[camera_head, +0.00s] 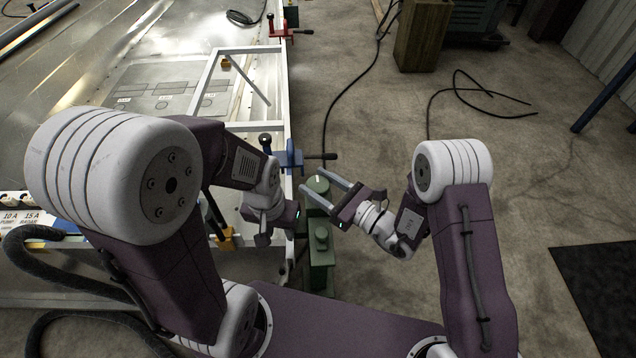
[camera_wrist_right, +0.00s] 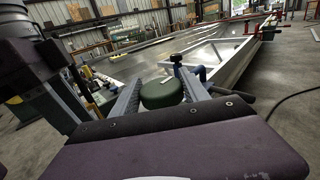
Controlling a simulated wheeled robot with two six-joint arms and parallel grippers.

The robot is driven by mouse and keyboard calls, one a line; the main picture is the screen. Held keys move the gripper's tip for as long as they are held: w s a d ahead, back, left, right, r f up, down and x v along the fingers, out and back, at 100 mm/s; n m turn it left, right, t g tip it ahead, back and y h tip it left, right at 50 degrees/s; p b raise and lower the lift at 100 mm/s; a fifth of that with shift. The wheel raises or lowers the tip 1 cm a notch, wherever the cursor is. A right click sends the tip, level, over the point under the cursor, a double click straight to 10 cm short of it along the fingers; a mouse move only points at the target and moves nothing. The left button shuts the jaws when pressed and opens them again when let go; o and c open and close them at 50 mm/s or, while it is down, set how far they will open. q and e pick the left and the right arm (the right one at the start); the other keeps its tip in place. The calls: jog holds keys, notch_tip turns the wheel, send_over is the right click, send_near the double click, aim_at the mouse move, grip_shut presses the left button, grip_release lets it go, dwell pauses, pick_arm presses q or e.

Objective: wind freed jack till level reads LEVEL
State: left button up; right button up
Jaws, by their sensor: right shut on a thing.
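A green round knob (camera_head: 319,186) of what looks like the jack sits just right of the white frame edge, with a small pale mark on top. My right gripper (camera_head: 314,181) has its two grey fingers on either side of the knob and is shut on it. The right wrist view shows the green knob (camera_wrist_right: 160,94) between the fingers. A second green part (camera_head: 321,240) stands just below it in the head view. My left gripper (camera_head: 264,236) is at the frame edge, left of the knob; its fingers are unclear. I cannot make out a level readout.
A blue clamp (camera_head: 290,156) with a black handle is on the white frame just beyond the knob. A red clamp (camera_head: 284,31) sits farther along. Black cables (camera_head: 352,100) lie on the floor. Open floor lies at right.

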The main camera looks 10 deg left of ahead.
jog(key=n+g+y, duration=0.1)
jog(key=n+g, duration=0.2)
jog(key=g, duration=0.1)
jog(key=shift+w+d, duration=0.1)
jog(key=shift+w, duration=0.05)
jog(key=n+g, duration=0.1)
jog(key=g, duration=0.1)
jog(key=n+g+b, duration=0.1)
jog(key=g, duration=0.1)
jog(key=shift+f+n+g+y, duration=0.15)
jog(key=shift+n+g+y, duration=0.15)
jog(key=shift+n, duration=0.1)
jog(key=n+g+h+b, duration=0.1)
jog(key=n+g+b, duration=0.1)
jog(key=n+g, duration=0.1)
jog(key=shift+g, duration=0.9)
jog(key=shift+n+g+h+b, duration=0.7)
jog(key=shift+n+g, duration=0.3)
jog(key=shift+g, duration=0.6)
jog(key=o, duration=1.4)
jog(key=shift+c, duration=0.2)
